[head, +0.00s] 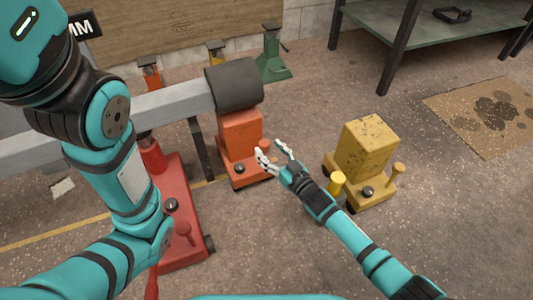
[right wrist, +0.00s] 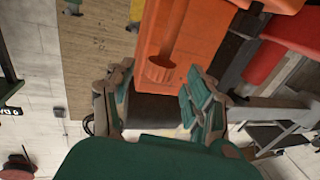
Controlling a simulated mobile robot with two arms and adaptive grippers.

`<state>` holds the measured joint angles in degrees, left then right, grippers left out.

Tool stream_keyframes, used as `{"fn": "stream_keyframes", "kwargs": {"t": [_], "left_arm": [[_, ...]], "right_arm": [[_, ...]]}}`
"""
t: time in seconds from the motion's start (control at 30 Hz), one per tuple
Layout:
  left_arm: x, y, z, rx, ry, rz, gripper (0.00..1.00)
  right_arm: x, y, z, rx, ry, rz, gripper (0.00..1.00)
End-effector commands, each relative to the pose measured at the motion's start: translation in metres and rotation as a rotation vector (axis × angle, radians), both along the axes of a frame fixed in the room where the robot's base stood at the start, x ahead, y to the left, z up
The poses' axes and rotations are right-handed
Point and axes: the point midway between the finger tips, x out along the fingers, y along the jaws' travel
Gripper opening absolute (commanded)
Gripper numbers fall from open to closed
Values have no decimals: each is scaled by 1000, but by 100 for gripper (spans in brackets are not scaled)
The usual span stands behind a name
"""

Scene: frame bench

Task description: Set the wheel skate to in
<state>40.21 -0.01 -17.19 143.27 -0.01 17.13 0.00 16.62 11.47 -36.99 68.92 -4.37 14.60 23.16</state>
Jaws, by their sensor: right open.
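An orange wheeled unit (head: 240,130) stands on the floor in the middle of the head view, under a dark cylinder (head: 235,85) on a grey beam. An orange knob (head: 264,145) shows on its right side. My right gripper (head: 270,153) is open beside that knob, fingers pointing at the unit. In the right wrist view, an orange lever with a round ribbed end (right wrist: 160,68) lies just ahead of the open fingers (right wrist: 155,95), with no grip on it. Which unit is the wheel skate is not marked. My left gripper is out of view.
A yellow unit (head: 367,148) with yellow levers stands right of my right forearm. A red jack (head: 178,205) stands left, partly behind my left arm. A green stand (head: 273,60) is behind, and a green table (head: 440,30) is at back right.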

Motion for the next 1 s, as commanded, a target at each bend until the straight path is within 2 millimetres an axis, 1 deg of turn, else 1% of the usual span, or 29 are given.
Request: {"fn": "stream_keyframes", "kwargs": {"t": [0.03,0.13,0.3,0.5,0.53,0.93,1.0], "left_arm": [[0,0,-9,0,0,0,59],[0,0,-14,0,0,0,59],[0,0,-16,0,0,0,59],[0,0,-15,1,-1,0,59],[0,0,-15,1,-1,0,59],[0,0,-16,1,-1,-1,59],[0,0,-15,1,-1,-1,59]], "right_arm": [[6,4,-4,1,-1,0,55],[14,10,-2,1,-2,1,55],[19,13,0,0,0,0,55],[19,13,1,0,0,0,55],[19,13,1,0,0,0,54],[19,13,1,0,0,0,1],[19,13,1,0,0,0,0]]}}
